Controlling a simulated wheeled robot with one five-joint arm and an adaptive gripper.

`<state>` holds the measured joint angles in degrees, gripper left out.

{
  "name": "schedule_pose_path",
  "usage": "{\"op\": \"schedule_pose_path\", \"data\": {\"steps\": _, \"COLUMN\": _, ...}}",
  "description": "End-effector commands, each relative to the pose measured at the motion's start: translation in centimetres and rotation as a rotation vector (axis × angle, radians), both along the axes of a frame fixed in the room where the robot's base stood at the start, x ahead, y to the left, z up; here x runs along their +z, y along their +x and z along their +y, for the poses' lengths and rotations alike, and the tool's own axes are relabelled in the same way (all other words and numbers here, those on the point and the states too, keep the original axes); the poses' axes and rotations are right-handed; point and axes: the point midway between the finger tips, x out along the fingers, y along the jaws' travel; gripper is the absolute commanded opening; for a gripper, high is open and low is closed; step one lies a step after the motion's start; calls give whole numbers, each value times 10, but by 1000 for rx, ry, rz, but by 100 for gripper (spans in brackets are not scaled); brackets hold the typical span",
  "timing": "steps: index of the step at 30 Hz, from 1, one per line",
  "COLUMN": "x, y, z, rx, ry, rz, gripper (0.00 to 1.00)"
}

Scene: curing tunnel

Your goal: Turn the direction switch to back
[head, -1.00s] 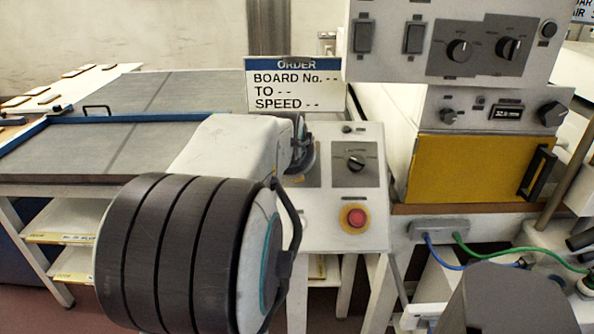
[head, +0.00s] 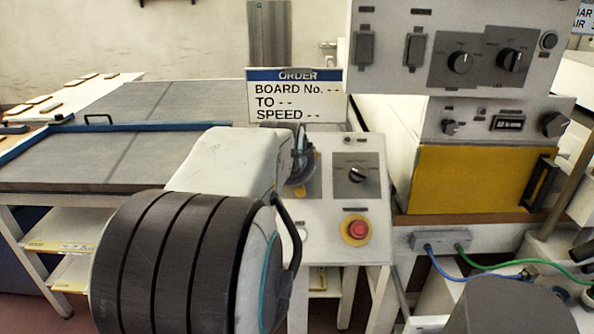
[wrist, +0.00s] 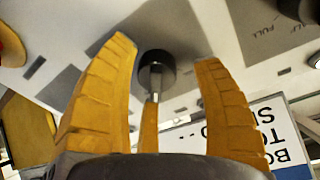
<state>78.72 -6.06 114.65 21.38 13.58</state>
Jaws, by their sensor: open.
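A dark round knob (wrist: 156,70) with a pale pointer bar sits on a grey plate in the wrist view. My gripper (wrist: 166,52) is open, its yellow fingers to either side of the knob, with gaps showing between. I cannot read a label that tells whether this knob is the direction switch. In the head view my arm hides that part of the sloped control panel (head: 318,228). Another dark knob (head: 357,175) shows clear of the arm on the panel's right plate.
A red emergency button (head: 355,230) on a yellow ring is low on the panel; its edge shows in the wrist view (wrist: 10,45). An order board (head: 296,97) stands behind the panel. A yellow-fronted cabinet (head: 465,180) is at right, a grey conveyor bed (head: 90,160) at left.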

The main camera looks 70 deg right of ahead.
Motion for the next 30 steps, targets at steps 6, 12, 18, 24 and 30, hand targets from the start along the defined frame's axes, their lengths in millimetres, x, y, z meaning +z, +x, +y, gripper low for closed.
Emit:
{"op": "schedule_pose_path", "data": {"steps": 6, "x": 19, "y": -4, "z": 21, "rx": 0, "ry": -5, "rz": -1, "gripper": 60}}
{"op": "schedule_pose_path", "data": {"steps": 12, "x": 42, "y": -9, "z": 47, "rx": 0, "ry": -6, "rz": -2, "gripper": 60}}
{"op": "schedule_pose_path", "data": {"steps": 18, "x": 60, "y": -14, "z": 69, "rx": 1, "ry": -5, "rz": -2, "gripper": 60}}
{"op": "schedule_pose_path", "data": {"steps": 24, "x": 72, "y": -16, "z": 82, "rx": 0, "ry": -4, "rz": -1, "gripper": 60}}
{"op": "schedule_pose_path", "data": {"steps": 30, "x": 75, "y": -17, "z": 87, "rx": 1, "ry": -1, "rz": 0, "gripper": 60}}
